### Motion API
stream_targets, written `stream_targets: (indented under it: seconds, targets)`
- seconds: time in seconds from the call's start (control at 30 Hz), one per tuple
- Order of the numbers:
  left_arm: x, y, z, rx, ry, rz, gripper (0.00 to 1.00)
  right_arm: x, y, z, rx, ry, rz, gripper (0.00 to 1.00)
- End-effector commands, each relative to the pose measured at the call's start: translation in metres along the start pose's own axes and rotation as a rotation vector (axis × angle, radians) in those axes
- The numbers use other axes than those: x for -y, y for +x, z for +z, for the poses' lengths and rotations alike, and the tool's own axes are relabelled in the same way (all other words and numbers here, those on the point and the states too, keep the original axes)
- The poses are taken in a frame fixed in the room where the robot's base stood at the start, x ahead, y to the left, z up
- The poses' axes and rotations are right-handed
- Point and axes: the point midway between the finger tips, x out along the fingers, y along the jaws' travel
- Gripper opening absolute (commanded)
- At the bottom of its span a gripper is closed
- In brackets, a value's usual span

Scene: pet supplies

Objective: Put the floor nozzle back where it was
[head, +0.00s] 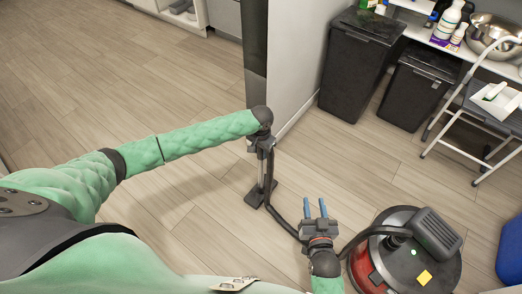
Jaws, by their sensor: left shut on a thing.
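The floor nozzle (257,195) is a dark flat foot on an upright grey tube, beside the corner of the white wall. My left gripper (264,150) is shut on the upper part of this tube, and its fingertips are hard to make out. Whether the foot touches the floor I cannot tell. A dark hose (281,215) runs from near the tube down towards the red and black vacuum cleaner (402,262) at the lower right. My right gripper (315,208) has its two blue fingers apart with nothing between them, just left of the vacuum cleaner.
Two black bins (353,75) (415,88) stand behind, right of the wall corner (292,60). A grey step stool (490,110) is at the right. A shelf with bottles (448,20) and a metal bowl (492,35) is at the upper right. The wooden floor at left is clear.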

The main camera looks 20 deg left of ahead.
Motion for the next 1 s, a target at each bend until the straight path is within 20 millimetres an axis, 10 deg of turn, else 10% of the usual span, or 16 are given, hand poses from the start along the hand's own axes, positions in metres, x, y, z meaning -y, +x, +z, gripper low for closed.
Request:
stream_targets:
  seconds: [0.17, 0.2, 0.3, 0.87, 1.0]
  targets:
    - [0.0, -0.001, -0.001, -0.002, 0.0, 0.0, 0.0, -0.001, -0.001, 0.002, 0.007, 0.001, 0.002, 0.36]
    - [0.0, 0.001, 0.0, 0.0, 0.0, 0.0, 0.34, -0.001, -0.001, 0.003, 0.009, 0.001, 0.002, 0.36]
    - [0.0, 0.001, 0.0, 0.0, 0.0, 0.0, 0.53, -0.001, -0.001, 0.002, 0.008, 0.001, 0.002, 0.36]
    - [0.0, -0.008, 0.0, -0.002, 0.001, 0.001, 0.54, 0.001, 0.0, -0.018, -0.043, -0.001, -0.002, 0.36]
    - [0.0, -0.023, 0.0, -0.001, 0.0, 0.001, 0.54, -0.001, -0.006, 0.019, 0.065, 0.008, 0.004, 0.36]
